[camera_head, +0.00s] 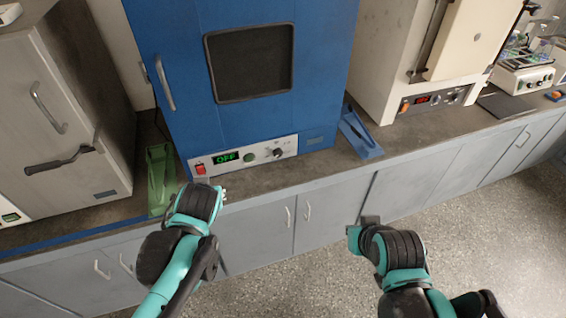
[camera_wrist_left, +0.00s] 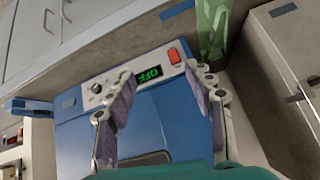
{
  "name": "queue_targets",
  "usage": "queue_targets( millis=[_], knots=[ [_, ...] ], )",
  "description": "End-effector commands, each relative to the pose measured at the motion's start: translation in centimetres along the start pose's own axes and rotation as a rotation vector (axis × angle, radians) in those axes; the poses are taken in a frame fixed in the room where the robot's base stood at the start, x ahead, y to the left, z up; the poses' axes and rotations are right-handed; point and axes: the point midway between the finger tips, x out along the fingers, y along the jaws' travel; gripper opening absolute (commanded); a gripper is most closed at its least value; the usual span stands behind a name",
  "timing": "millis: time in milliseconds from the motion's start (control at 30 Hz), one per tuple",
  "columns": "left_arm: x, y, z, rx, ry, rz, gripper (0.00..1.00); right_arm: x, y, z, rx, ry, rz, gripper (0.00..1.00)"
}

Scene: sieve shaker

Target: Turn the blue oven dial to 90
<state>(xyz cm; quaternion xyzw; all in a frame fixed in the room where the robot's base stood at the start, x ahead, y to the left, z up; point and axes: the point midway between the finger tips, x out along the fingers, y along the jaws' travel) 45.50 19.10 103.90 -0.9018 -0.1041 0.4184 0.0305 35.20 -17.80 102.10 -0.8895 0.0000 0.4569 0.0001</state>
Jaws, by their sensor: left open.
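The blue oven (camera_head: 180,45) stands at the centre of the bench with its door closed. The left wrist view shows the panel upside down, with the dark dial (camera_wrist_left: 96,88) and red switch (camera_wrist_left: 174,56) visible. My left gripper (camera_wrist_left: 158,76) is open and empty, its fingers apart before the panel near the display and switch. My right gripper (camera_head: 363,224) is away from the oven; its fingers are unclear.
A green tool or holder (camera_head: 160,180) lies left of the oven, and a blue one (camera_head: 358,135) lies right of it. A grey cabinet (camera_head: 65,110) stands left and a cream oven (camera_head: 400,40) right. Bare bench edge (camera_head: 270,180) runs in front.

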Motion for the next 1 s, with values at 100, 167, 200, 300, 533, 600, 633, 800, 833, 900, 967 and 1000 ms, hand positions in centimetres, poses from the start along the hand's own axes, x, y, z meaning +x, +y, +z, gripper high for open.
queue_targets(
  millis=[100, 167, 200, 300, 533, 600, 633, 800, 833, 900, 967, 1000],
  knots=[
    [1.8, 0.8, -1.5, -0.007, 0.031, -0.033, 0.53, 0.5, 0.0, 0.4, 0.000, 0.000, 0.000, 0.00],
    [2.8, 1.3, -2.3, -0.013, 0.051, -0.053, 0.53, 0.8, 0.0, 0.5, 0.000, 0.000, 0.000, 0.00],
    [3.5, 1.8, -2.9, -0.017, 0.067, -0.067, 0.53, 0.9, 0.0, 0.7, 0.000, 0.000, 0.000, 0.00],
    [5.9, 3.3, -4.7, -0.031, 0.122, -0.105, 0.53, 1.5, 0.0, 1.1, 0.000, 0.000, 0.000, 0.00],
    [12.6, 9.7, -8.4, -0.080, 0.330, -0.178, 0.53, 3.1, 0.0, 2.2, 0.000, 0.000, 0.000, 0.00],
    [14.4, 12.2, -9.0, -0.097, 0.404, -0.185, 0.53, 3.6, 0.0, 2.5, 0.000, 0.000, 0.000, 0.00],
    [15.2, 13.3, -9.1, -0.104, 0.437, -0.186, 0.53, 3.8, 0.0, 2.7, 0.000, 0.000, 0.000, 0.00],
    [18.9, 19.8, -8.5, -0.146, 0.627, -0.161, 0.53, 4.8, 0.0, 3.5, 0.000, 0.000, 0.000, 0.00],
    [19.4, 20.8, -8.2, -0.153, 0.657, -0.152, 0.53, 5.0, 0.0, 3.6, 0.000, 0.000, 0.000, 0.00],
    [20.3, 23.0, -7.5, -0.167, 0.721, -0.132, 0.53, 5.3, 0.0, 3.8, 0.000, 0.000, 0.000, 0.00],
    [20.8, 24.4, -6.8, -0.178, 0.765, -0.115, 0.53, 5.5, 0.0, 3.9, 0.000, 0.000, 0.000, 0.00],
    [21.0, 25.2, -6.4, -0.183, 0.789, -0.104, 0.53, 5.6, 0.0, 4.0, 0.000, 0.000, 0.000, 0.00]
  ],
)
